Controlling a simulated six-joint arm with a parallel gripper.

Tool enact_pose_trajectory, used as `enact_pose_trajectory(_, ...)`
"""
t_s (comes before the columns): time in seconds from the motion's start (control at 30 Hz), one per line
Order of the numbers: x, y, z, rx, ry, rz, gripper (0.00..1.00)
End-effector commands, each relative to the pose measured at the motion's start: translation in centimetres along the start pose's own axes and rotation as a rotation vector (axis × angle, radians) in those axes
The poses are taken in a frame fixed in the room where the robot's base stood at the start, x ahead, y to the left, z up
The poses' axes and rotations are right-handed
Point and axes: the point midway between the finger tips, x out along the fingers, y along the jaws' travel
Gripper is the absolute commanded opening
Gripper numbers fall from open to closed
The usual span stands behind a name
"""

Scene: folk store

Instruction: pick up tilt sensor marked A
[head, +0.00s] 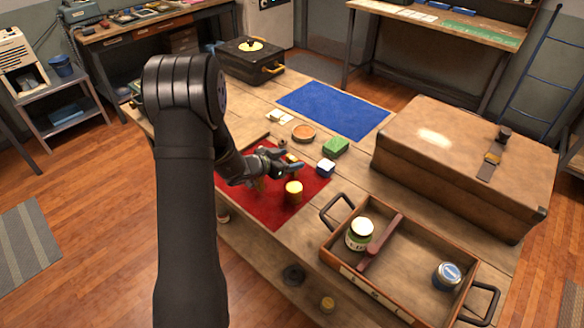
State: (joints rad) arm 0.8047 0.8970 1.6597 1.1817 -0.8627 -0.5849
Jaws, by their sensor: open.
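My gripper (291,166) is open, low over the red mat (275,213) on the wooden bench. A small yellowish piece (291,158) shows at its fingers; I cannot tell whether it is between them or behind them. A yellow cylinder (293,192) stands on the mat just in front of the gripper. No letter A is readable, so I cannot tell which piece is the tilt sensor. My arm hides part of the mat.
A wooden tray (400,309) with a jar (360,234) and a blue tin (447,275) stands at the front right. A large brown case (455,150) stands behind it. A round orange dish (303,133) lies beyond the mat. The blue mat (335,108) is clear.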

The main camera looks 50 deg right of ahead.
Motion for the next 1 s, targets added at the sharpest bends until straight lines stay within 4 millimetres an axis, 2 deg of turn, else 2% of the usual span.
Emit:
enact_pose_trajectory(0.23,0.3,0.0,0.0,0.0,0.0,0.0,0.65)
enact_pose_trajectory(0.4,0.3,0.0,0.0,0.0,0.0,-0.001,0.32)
enact_pose_trajectory(0.47,0.3,0.0,0.0,0.0,0.0,-0.001,0.2)
enact_pose_trajectory(0.5,0.3,0.0,0.0,0.0,0.0,0.0,0.18)
enact_pose_trajectory(0.77,0.2,0.0,-0.1,0.0,0.001,-0.001,0.17)
enact_pose_trajectory(1.0,-0.3,0.0,-1.6,0.001,0.003,-0.001,0.17)
